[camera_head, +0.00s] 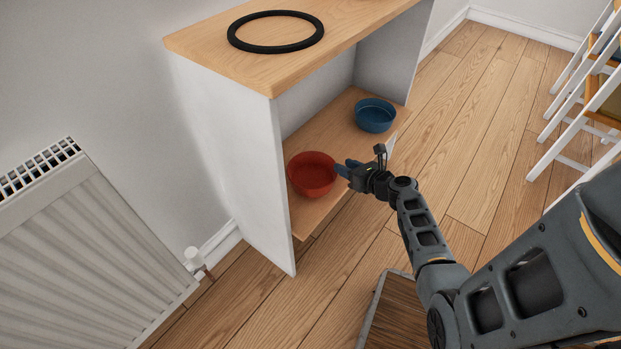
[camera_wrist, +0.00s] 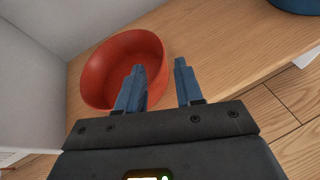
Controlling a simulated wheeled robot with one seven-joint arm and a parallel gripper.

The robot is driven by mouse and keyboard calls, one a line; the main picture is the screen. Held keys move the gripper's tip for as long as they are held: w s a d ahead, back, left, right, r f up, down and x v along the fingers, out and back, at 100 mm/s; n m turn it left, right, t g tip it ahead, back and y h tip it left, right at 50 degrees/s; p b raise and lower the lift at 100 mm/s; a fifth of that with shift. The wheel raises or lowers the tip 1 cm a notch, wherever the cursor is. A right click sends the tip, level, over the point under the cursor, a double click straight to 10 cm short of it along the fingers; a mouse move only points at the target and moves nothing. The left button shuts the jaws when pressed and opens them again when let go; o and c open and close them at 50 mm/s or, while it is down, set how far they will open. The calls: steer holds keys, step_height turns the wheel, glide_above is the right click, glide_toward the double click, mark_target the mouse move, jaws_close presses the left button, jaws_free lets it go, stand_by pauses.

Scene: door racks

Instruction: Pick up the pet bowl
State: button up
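A red bowl (camera_head: 311,176) stands upright and empty on the lower shelf of the cabinet, towards the near left side. In the wrist view the red bowl (camera_wrist: 103,66) is just ahead and left of my fingers. A blue bowl (camera_head: 375,116) stands further back on the same shelf. Either could be the pet bowl. My gripper (camera_head: 343,169) is at the right side of the red bowl. In the wrist view my gripper (camera_wrist: 159,66) is open, one blue finger overlapping the bowl and the other just outside its right rim. I cannot tell whether they touch.
The cabinet's wooden top (camera_head: 215,52) overhangs the shelf and carries a black ring (camera_head: 276,32). A white side panel (camera_head: 235,150) closes the left. A radiator (camera_head: 80,250) stands at left, white racks (camera_head: 575,100) at far right.

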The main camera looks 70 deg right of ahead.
steer(key=b+x, duration=0.2)
steer(key=x, duration=0.4)
steer(key=shift+w+d+f, duration=0.1)
steer(key=shift+w+f, duration=0.1)
steer(key=shift+w, duration=0.05)
steer(key=shift+c, duration=0.2)
jaws_close()
